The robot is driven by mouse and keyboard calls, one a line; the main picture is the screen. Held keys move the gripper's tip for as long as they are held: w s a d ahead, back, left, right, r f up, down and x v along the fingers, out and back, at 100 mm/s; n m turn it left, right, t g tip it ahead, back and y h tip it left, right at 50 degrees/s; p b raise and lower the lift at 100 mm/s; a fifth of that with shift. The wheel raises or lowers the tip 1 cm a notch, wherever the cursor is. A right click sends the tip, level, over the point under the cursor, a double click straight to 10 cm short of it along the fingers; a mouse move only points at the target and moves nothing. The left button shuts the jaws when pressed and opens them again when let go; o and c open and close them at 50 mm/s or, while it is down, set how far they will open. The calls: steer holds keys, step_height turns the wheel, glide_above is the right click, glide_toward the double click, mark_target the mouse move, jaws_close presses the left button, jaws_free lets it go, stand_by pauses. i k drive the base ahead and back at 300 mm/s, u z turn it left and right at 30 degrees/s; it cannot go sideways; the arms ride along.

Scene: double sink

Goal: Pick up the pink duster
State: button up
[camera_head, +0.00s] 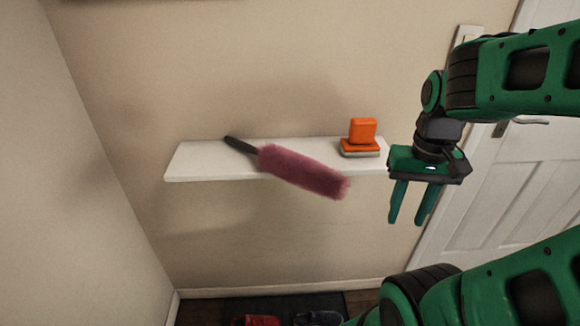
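The pink duster (303,172) lies on a white wall shelf (195,163). Its dark handle (240,145) points to the back left, and its fluffy pink head reaches out over the shelf's front edge to the right. My green gripper (408,220) is to the right of the duster, near the shelf's right end, with its fingers pointing down. The two fingers are apart with nothing between them. The gripper is not touching the duster.
An orange object with a grey-edged base (361,139) stands on the shelf's right part, between duster and gripper. A white door (500,190) is on the right. Red shoes (256,321) and dark shoes (318,318) are on a dark floor mat below. A wall bounds the left.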

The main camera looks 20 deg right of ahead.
mark_target(292, 167)
steer(key=z, duration=0.2)
steer(key=k, duration=0.55)
steer(key=z, duration=0.6)
steer(key=k, duration=0.8)
steer(key=z, duration=0.05)
steer(key=i, duration=0.75)
steer(key=z, duration=0.25)
